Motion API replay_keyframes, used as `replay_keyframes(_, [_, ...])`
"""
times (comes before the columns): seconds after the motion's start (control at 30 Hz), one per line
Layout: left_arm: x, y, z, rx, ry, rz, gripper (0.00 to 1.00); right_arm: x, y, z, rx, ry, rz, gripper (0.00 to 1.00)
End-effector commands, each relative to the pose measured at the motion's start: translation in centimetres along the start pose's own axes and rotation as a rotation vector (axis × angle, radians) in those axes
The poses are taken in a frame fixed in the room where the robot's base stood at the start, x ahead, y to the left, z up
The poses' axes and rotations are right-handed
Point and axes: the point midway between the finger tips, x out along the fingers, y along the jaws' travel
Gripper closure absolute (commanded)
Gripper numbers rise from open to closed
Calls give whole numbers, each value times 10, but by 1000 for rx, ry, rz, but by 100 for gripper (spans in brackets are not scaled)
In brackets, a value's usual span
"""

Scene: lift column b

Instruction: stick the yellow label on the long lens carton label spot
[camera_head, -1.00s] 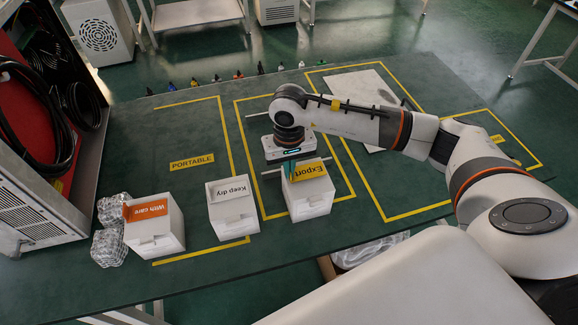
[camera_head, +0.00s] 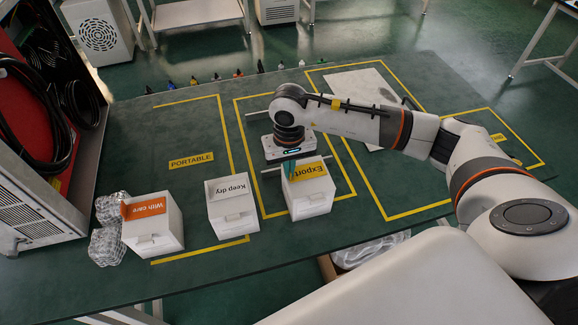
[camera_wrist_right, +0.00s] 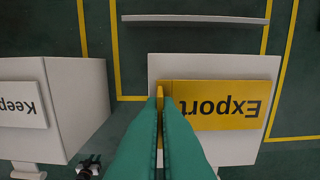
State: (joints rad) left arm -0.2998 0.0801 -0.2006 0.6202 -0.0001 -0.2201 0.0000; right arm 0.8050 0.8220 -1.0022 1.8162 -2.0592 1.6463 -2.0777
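The yellow label (camera_head: 309,171), printed "Export", lies over the top of the rightmost white box (camera_head: 310,199). It also shows in the wrist view (camera_wrist_right: 229,107), with the white box top around it. My right gripper (camera_wrist_right: 161,94) points down at the label's left edge. Its green fingers are nearly together, with a thin upright yellow tab between the tips. In the head view the right gripper (camera_head: 289,167) is partly hidden by the wrist. I cannot tell which thing is the long lens carton. My left gripper is in neither view.
Two similar white boxes stand to the left, with a "Keep dry" label (camera_head: 231,187) and an orange "With care" label (camera_head: 145,208). Clear wrap (camera_head: 107,243) lies beside them. A pale flat panel (camera_head: 365,90) lies behind my right arm. The taped "PORTABLE" area (camera_head: 190,130) is bare.

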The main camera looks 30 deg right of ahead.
Motion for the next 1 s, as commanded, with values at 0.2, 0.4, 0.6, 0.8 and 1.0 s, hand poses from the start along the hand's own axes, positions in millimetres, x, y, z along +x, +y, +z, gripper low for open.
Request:
replay_keyframes(0.2, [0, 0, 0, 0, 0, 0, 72, 2, 0, -1, 0, 3, -2, 84])
replay_keyframes(0.4, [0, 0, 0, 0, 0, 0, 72, 2, -1, -1, 0, 3, -3, 72])
replay_keyframes(0.6, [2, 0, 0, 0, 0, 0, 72, -2, 0, 0, 1, 1, -2, 72])
replay_keyframes(0.8, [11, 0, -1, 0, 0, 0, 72, -33, 0, 1, -1, -4, 1, 72])
replay_keyframes(1.0, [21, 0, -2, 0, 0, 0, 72, -77, 1, 1, -1, -6, 1, 72])
